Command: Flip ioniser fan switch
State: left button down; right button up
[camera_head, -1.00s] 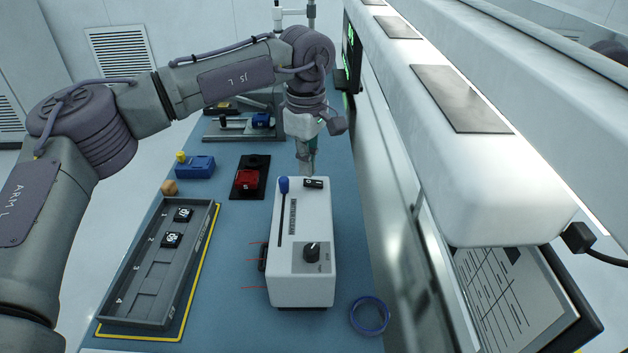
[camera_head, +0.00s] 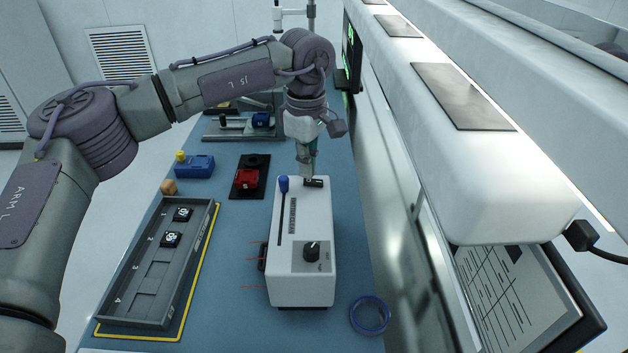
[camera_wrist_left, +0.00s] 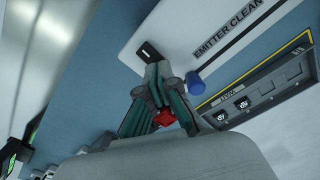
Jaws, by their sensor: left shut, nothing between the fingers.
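The white ioniser unit (camera_head: 303,222) stands on the blue bench mat. Its black rocker switch (camera_head: 314,183) is on the top at the far end, beside a blue-knobbed lever (camera_head: 283,184). My left gripper (camera_head: 306,177) is shut and empty, with its fingertips at the far edge of the unit, right by the switch. In the left wrist view the fingertips (camera_wrist_left: 158,66) are close to the switch (camera_wrist_left: 149,52), and I cannot tell whether they touch it. The blue knob (camera_wrist_left: 193,83) is beside them. My right gripper is not in view.
A grey tray (camera_head: 150,290) with numbered slots lies to the left. A red block (camera_head: 246,178) on a black plate and a blue block (camera_head: 195,166) sit further back. A blue ring (camera_head: 370,316) lies to the right of the unit. A white overhead housing (camera_head: 450,130) runs along the right side.

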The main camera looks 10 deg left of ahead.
aim_at(307, 181)
pick_arm(q)
jog(key=shift+f, duration=0.35)
jog(key=shift+f+b, duration=0.55)
jog(key=shift+f, duration=0.05)
dwell(0.4)
jog(key=shift+r+p, duration=0.65)
jog(key=shift+r, duration=0.2)
jog(key=shift+r+p, duration=1.75)
jog(key=shift+r, duration=1)
jog(key=shift+f, duration=0.15)
